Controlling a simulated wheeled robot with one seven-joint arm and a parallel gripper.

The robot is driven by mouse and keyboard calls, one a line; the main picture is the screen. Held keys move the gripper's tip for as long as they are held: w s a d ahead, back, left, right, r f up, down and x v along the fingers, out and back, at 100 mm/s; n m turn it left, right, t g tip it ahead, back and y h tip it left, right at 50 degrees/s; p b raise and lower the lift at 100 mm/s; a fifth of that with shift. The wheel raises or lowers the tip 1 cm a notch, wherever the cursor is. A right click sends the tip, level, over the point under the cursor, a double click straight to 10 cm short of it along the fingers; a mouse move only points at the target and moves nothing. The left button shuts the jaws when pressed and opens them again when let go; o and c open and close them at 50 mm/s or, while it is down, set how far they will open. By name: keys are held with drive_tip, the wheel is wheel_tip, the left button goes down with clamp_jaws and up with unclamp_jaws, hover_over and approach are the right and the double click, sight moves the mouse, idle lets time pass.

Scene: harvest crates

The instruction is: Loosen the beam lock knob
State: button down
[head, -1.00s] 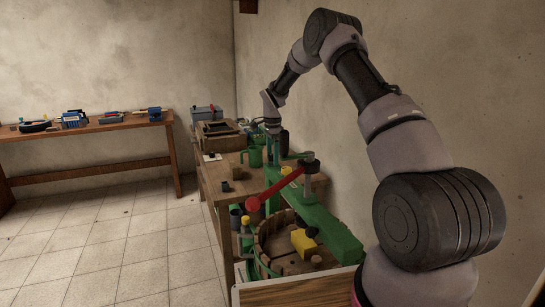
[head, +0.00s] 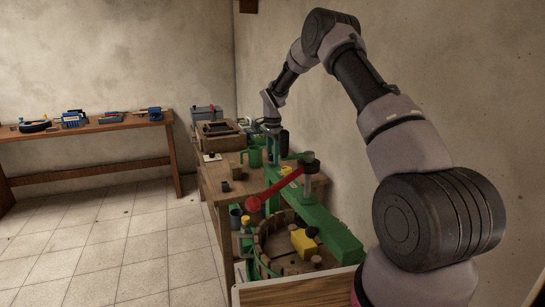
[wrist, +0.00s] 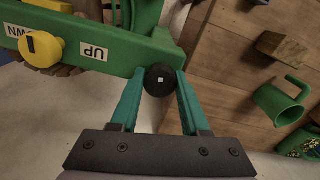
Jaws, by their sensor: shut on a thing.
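A round black knob (wrist: 160,79) with a small white square on its face sits at the end of a green beam (wrist: 90,50) in the wrist view. The teal fingers of my gripper (wrist: 161,73) are shut on it, one on each side. In the head view my gripper (head: 277,152) is at the far end of the green beam (head: 330,230). The black knob cannot be made out there.
A red lever (head: 276,188) with a ball end juts left over a slatted wooden basket (head: 265,240). A yellow block (head: 303,243) sits by the beam. A green mug (wrist: 280,100) stands on the wooden bench to the right in the wrist view.

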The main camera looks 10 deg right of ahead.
drive_tip(key=n, duration=0.4)
drive_tip(key=shift+n, duration=0.3)
drive_tip(key=n, duration=0.3)
drive_tip(key=shift+n, duration=0.3)
drive_tip(key=n, duration=0.4)
drive_tip(key=shift+f+n, duration=0.1)
drive_tip(key=shift+n, duration=1.8)
drive_tip(key=shift+s, duration=0.1)
drive_tip(key=shift+c, duration=1.9)
unclamp_jaws()
